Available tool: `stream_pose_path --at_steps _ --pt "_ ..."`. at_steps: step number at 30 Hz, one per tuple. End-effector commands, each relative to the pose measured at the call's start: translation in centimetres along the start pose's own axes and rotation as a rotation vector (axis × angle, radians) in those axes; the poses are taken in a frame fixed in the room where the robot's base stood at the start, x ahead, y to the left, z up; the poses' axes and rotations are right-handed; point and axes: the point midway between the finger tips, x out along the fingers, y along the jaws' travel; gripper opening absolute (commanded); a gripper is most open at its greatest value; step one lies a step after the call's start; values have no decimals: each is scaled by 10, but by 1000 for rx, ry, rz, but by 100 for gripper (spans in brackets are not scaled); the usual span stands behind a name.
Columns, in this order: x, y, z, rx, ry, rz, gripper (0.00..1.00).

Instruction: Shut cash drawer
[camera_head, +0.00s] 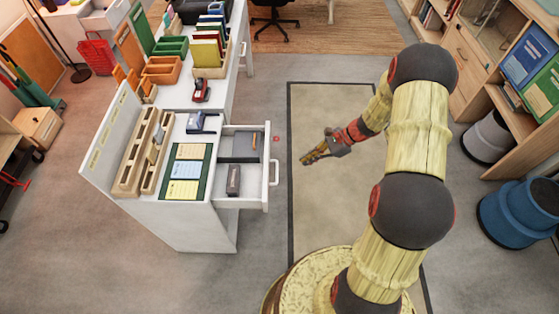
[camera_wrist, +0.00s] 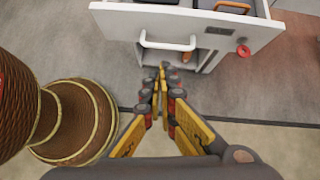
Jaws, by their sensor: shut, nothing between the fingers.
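The white cash drawer (camera_head: 262,187) stands pulled out from the right side of the white desk in the head view. A grey box and a dark block lie inside it. In the wrist view the drawer front (camera_wrist: 185,22) with its pale bar handle (camera_wrist: 168,44) is at the top. My gripper (camera_head: 305,161) is to the right of the drawer in the head view, apart from it, with a gap of floor between. Its fingers (camera_wrist: 162,72) are shut and empty, their tips just below the handle in the wrist picture.
The white desk (camera_head: 195,230) carries wooden slotted trays, a green board with cards (camera_head: 186,172) and a red stamp-like item (camera_head: 201,90). A beige mat (camera_head: 330,110) covers the floor right of the drawer. Blue and grey bins (camera_head: 520,212) and shelves stand at the far right.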

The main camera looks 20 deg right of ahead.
Motion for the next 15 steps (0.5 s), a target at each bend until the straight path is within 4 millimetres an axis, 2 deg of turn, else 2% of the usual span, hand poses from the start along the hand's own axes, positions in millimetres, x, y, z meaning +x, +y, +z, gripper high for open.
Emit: stream_pose_path --at_steps 1,2,8,11,15 --pt "-6 -18 4 32 -7 -38 0" --pt "-7 -22 6 58 -14 -53 0" --pt "0 -23 8 127 -25 -56 0" --pt "12 -23 8 125 -25 -54 0" --pt "38 -24 8 123 -24 -53 0"
